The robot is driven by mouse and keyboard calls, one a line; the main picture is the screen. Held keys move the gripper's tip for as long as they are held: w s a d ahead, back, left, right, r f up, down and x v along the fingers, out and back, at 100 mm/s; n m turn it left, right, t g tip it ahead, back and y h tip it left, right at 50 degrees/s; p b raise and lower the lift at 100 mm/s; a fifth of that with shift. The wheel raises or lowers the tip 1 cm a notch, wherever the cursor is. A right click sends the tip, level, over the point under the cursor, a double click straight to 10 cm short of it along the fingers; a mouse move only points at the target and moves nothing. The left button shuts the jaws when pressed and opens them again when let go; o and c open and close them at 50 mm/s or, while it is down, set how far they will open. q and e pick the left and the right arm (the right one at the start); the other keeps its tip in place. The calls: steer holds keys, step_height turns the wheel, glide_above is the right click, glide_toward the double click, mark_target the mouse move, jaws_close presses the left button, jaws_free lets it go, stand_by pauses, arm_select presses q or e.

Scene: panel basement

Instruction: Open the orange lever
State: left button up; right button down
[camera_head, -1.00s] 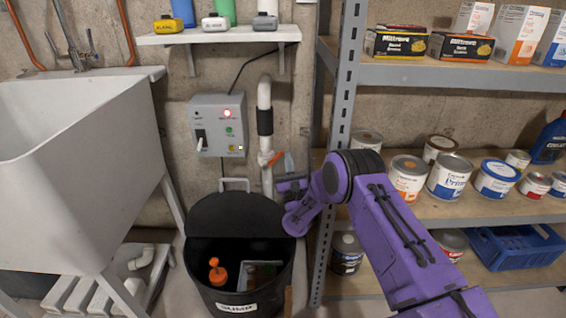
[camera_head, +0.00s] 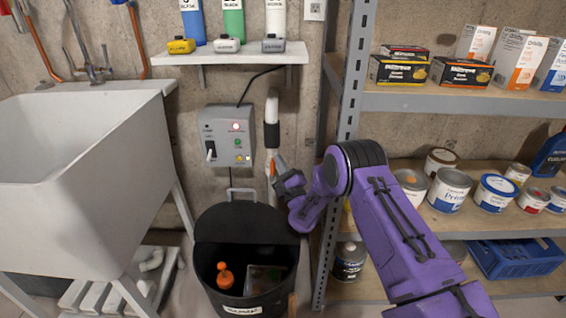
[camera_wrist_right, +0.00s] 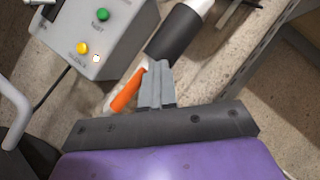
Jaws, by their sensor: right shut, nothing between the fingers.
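The orange lever (camera_head: 272,166) is on the vertical pipe (camera_head: 271,105), below its black sleeve, and in the head view shows as a small, steep orange strip. In the right wrist view the lever (camera_wrist_right: 127,91) slants down and left from a pale fitting below the sleeve. My right gripper (camera_head: 281,172) is at the lever, just right of it. In the wrist view its grey fingers (camera_wrist_right: 157,82) are together with nothing between them, close beside the lever; I cannot tell whether they touch it. Part of the lever is hidden by the gripper. My left gripper is not in view.
A grey control box (camera_head: 228,136) with lamps and a switch is on the wall left of the pipe. A black sump bin (camera_head: 245,230) stands below. A metal shelf post (camera_head: 345,110) is close to my right arm. A white sink (camera_head: 85,170) stands left.

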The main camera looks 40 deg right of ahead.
steer(key=shift+a+y, duration=0.15)
steer(key=shift+y, duration=0.15)
steer(key=s+a+r+p, duration=0.3)
steer(key=s+a+r, duration=0.4)
steer(key=s+r, duration=0.4)
step_height(320, 180, up, 2)
steer(key=shift+s+a+r, duration=0.1)
steer(key=shift+s+a, duration=0.05)
steer(key=shift+s, duration=0.25)
steer(key=shift+p, duration=0.3)
